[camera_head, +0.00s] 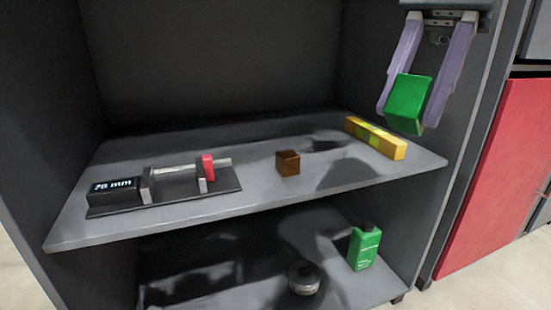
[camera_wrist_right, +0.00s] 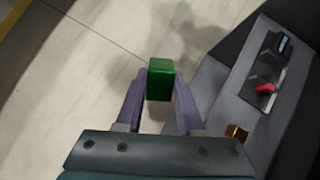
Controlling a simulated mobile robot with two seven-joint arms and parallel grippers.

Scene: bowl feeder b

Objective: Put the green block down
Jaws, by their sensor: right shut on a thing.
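The green block (camera_head: 408,104) is held between the two purple fingers of my right gripper (camera_head: 413,105) at the upper right of the head view. It hangs in the air, slightly tilted, above the right end of the upper shelf (camera_head: 240,215). In the right wrist view the green block (camera_wrist_right: 161,79) sits between the fingertips of my right gripper (camera_wrist_right: 160,85), with floor showing behind it. My left gripper is in neither view.
On the upper shelf stand a measuring device (camera_head: 165,188) with a red slider, a small brown open box (camera_head: 288,163) and a yellow bar (camera_head: 375,138). A green bottle (camera_head: 364,247) and a round metal object (camera_head: 304,278) stand on the lower shelf. The front middle of the upper shelf is clear.

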